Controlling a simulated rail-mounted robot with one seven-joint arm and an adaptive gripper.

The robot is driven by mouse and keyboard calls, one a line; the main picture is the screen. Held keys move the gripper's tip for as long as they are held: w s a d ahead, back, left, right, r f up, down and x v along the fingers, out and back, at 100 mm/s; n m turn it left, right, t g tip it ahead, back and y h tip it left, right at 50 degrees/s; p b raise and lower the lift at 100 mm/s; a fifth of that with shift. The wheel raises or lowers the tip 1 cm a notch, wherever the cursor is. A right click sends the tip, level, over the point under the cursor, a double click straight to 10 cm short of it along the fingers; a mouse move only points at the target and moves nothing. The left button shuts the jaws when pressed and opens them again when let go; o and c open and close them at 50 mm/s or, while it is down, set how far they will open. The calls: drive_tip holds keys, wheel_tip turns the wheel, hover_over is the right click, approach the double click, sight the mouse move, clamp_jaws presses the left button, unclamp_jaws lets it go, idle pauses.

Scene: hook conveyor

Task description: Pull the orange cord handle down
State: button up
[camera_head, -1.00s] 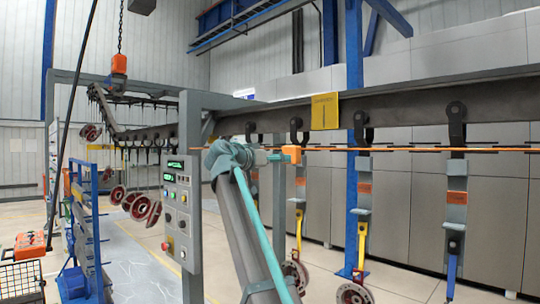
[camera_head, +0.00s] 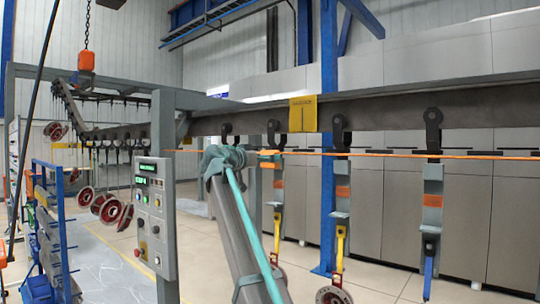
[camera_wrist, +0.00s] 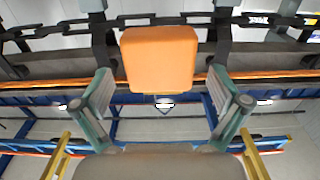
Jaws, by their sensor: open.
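The orange cord (camera_head: 420,155) runs level across the head view, in front of the hook conveyor. Its blocky orange handle (camera_head: 270,154) hangs on it, just right of my teal gripper (camera_head: 245,156). In the wrist view the handle (camera_wrist: 160,58) is large and central. My open gripper (camera_wrist: 160,82) has one finger to each side of it, with a visible gap on both sides. The handle appears a little beyond the fingertips. I see no contact. The cord (camera_wrist: 262,76) crosses behind the fingers in the wrist view.
A dark overhead rail (camera_head: 380,110) carries hooks with hanging straps behind the cord. A grey control panel (camera_head: 152,210) with buttons stands left of my arm. A blue post (camera_head: 328,200) rises behind. A yellow sign (camera_head: 303,114) is on the rail.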

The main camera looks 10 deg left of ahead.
drive_tip(key=shift+p+x, duration=0.3)
drive_tip(key=shift+x, duration=1.05)
drive_tip(key=c, duration=1.7)
wheel_tip(320, 180, down, 5)
drive_tip(key=b, duration=0.5)
drive_tip(key=shift+f+b, duration=0.2)
drive_tip(key=shift+b, duration=0.2)
drive_tip(key=o, duration=1.7)
drive_tip(key=shift+r, duration=0.1)
